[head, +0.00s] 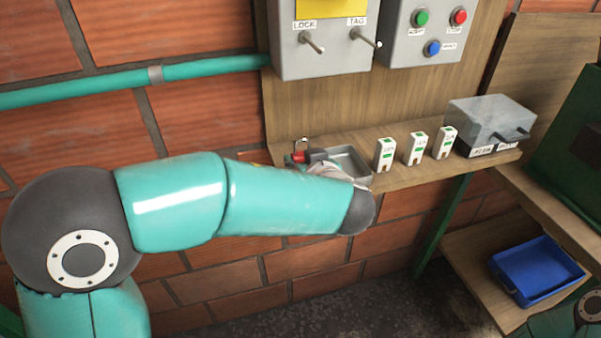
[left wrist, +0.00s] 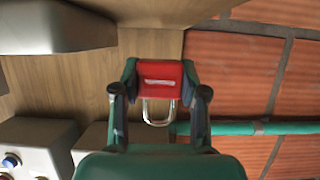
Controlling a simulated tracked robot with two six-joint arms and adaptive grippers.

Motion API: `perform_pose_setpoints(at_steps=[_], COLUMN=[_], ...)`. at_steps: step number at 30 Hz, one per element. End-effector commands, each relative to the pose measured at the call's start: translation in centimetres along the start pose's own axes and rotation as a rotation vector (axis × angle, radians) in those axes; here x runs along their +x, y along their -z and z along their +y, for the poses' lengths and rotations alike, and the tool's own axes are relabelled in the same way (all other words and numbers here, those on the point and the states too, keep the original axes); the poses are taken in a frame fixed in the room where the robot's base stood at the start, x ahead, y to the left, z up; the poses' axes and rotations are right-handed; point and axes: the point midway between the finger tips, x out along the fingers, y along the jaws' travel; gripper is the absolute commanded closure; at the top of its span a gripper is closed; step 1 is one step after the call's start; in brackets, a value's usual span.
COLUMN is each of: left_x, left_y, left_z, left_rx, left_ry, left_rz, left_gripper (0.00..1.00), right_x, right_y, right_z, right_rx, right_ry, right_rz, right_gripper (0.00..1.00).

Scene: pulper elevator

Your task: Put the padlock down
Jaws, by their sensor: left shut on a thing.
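The red padlock (left wrist: 159,80) with its silver shackle (left wrist: 158,112) shows in the left wrist view, held between the two fingers of my left gripper (left wrist: 160,90). In the head view the padlock (head: 298,157) is a small red patch at the left end of the wooden shelf, beside the grey metal tray (head: 362,164). My left gripper (head: 309,157) is shut on it there, mostly hidden behind my forearm. Whether the padlock touches the shelf cannot be told. My right gripper is not in view.
Several small white breakers (head: 416,148) and a grey box (head: 490,120) stand along the shelf (head: 400,180). Grey control boxes (head: 322,48) hang above on the wooden board. A blue bin (head: 535,270) sits on the lower right shelf. A teal pipe (head: 200,71) runs along the brick wall.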

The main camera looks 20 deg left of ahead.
Motion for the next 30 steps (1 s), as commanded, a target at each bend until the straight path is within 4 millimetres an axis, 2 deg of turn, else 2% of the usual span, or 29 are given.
perform_pose_setpoints(at_steps=[10,18,30], left_x=[1.3,1.4,1.6], left_y=[-3.5,-3.6,-4.3], left_z=[0.3,0.4,0.4], left_rx=[0.004,0.001,0.001], left_ry=[-0.006,-0.007,-0.007], left_rz=[-0.001,0.000,-0.002], left_gripper=[0.95,0.95,0.95], right_x=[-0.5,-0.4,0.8], right_y=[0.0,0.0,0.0], right_z=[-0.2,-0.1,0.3], right_rx=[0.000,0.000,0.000], right_ry=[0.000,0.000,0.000], right_rz=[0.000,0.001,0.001], right_gripper=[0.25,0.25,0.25])
